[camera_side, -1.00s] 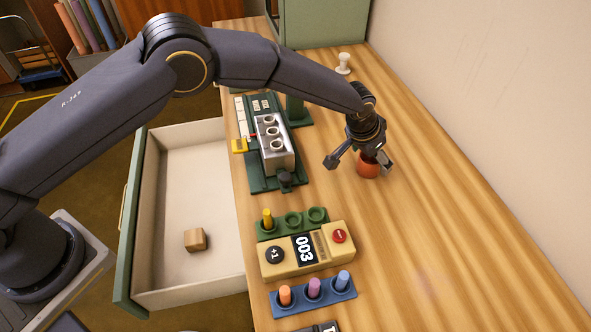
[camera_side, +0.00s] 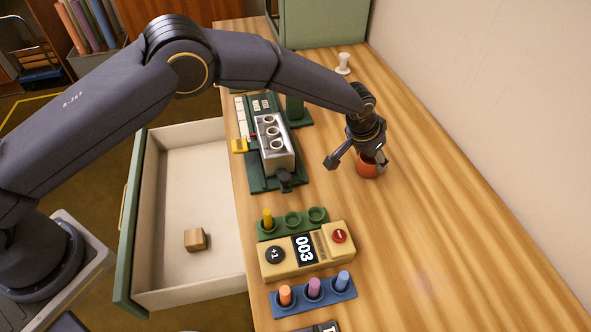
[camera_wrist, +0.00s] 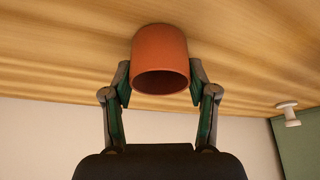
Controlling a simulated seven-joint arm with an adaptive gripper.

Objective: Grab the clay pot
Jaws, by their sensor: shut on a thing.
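The clay pot (camera_side: 367,169) is a small reddish-orange cup on the wooden table, to the right of the grey-and-green device. My gripper (camera_side: 358,160) is over it in the side view, with one finger out to its left. In the wrist view the clay pot (camera_wrist: 161,58) sits between the two fingers of my gripper (camera_wrist: 159,84), its dark open mouth facing the camera. The fingers are shut on the pot's sides. The pot's far end appears to be against the table, but I cannot tell whether it touches.
A green device with a grey block (camera_side: 274,147) stands left of the pot. A counter box reading 003 (camera_side: 306,251), a green holder (camera_side: 292,222) and a blue holder (camera_side: 313,296) are nearer. A white knob-like piece (camera_side: 343,64) stands behind. The open drawer (camera_side: 190,285) holds a wooden block (camera_side: 195,239).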

